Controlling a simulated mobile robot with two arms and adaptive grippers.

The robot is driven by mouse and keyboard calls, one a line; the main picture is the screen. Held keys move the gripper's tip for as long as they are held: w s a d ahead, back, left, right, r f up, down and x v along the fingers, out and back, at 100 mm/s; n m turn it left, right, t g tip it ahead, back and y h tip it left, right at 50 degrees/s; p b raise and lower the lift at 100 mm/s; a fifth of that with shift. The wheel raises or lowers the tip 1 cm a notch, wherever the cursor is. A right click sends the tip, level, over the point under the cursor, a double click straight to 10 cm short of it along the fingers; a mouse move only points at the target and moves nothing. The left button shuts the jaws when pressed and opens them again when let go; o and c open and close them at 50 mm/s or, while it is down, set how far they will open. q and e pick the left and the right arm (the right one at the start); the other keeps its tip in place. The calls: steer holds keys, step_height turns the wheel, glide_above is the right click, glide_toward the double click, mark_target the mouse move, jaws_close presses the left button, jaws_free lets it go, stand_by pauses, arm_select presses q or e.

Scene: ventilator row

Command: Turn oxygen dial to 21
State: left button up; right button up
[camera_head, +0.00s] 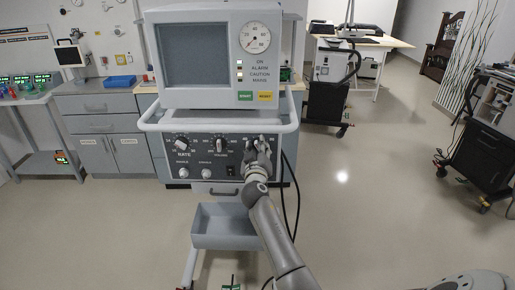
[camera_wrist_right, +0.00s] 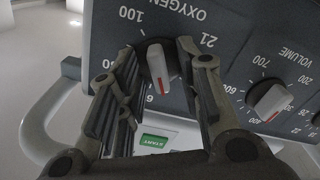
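The oxygen dial (camera_wrist_right: 158,66) is on the ventilator's dark front panel (camera_head: 220,155). In the right wrist view, its pale grip with a red mark lies between my right gripper's fingers (camera_wrist_right: 158,58). The picture is turned over; the red mark points down, away from the 21 (camera_wrist_right: 208,40) at upper right and the 100 (camera_wrist_right: 131,14) at upper left. The fingers stand open on both sides of the dial, with gaps beside the pale grip; contact with its dark base is unclear. In the head view, my right gripper (camera_head: 258,146) hides the dial. My left gripper is not in view.
The volume dial (camera_wrist_right: 270,101) sits close beside the oxygen dial, and the rate dial (camera_head: 181,142) is farther left. A pale rail (camera_head: 147,119) surrounds the ventilator above the panel. A grey tray (camera_head: 222,240) is below. Black cables (camera_head: 294,190) hang at right.

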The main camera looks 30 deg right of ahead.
jaws_close()
steer(key=shift+n, duration=0.3)
steer(key=n, duration=0.3)
steer(key=shift+n, duration=0.4)
steer(key=n, duration=0.4)
steer(key=shift+f+n+p, duration=0.1)
steer(key=shift+n+p, duration=0.2)
steer(key=shift+p, duration=0.05)
steer(key=n+p, duration=0.2)
steer(key=n, duration=0.4)
steer(key=shift+a+f, duration=0.1)
steer(key=n, duration=0.2)
steer(key=n+p, duration=0.1)
steer(key=n, duration=0.1)
steer(key=n+p, duration=0.1)
steer(key=n, duration=0.1)
steer(key=shift+f, duration=0.25)
